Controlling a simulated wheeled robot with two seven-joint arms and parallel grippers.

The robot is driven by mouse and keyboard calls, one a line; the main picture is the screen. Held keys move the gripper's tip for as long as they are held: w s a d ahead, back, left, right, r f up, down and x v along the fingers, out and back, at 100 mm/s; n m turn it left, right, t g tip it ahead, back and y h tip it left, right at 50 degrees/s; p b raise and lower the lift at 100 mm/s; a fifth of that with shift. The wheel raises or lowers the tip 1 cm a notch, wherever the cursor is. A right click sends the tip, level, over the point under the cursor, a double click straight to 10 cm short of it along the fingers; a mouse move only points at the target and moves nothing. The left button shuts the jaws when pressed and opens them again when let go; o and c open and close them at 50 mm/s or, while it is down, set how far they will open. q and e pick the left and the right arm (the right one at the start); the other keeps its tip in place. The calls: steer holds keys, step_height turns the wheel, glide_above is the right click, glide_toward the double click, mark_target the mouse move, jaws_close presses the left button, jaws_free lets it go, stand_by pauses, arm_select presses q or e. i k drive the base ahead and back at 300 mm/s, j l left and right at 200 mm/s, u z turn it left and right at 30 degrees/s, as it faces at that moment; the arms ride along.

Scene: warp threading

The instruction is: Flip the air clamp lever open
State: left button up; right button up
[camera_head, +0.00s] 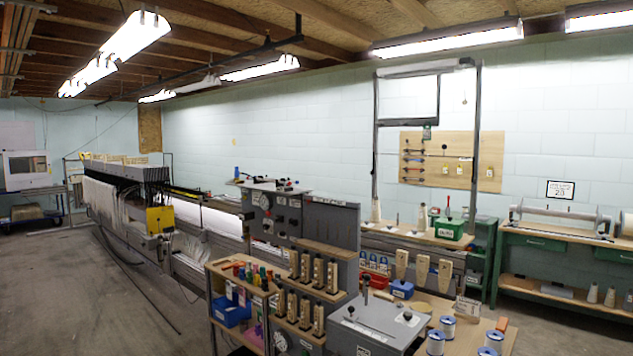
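Neither of my grippers shows in the head view. A grey box (378,328) stands in the near middle, with a dark upright lever (366,291) and a dark knob on its top. The parts are too small to read.
A wooden shelf (240,275) with colored spools and a blue bin (231,312) stands left of the box. White spools (448,327) stand on the table at right. A long loom (120,190) runs behind at left. The left floor (60,290) is mostly clear.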

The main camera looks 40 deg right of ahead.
mark_target(282, 233)
steer(key=i+l+z, duration=0.15)
steer(key=i+z, duration=0.35)
steer(key=i+j+z, duration=0.1)
steer(key=i+z, duration=0.4)
steer(key=i, duration=0.2)
steer(key=i+j, duration=0.1)
steer(key=i, duration=0.3)
steer(key=i+j, duration=0.15)
steer(key=i, duration=0.25)
steer(key=i+j, duration=0.1)
steer(key=i, duration=0.3)
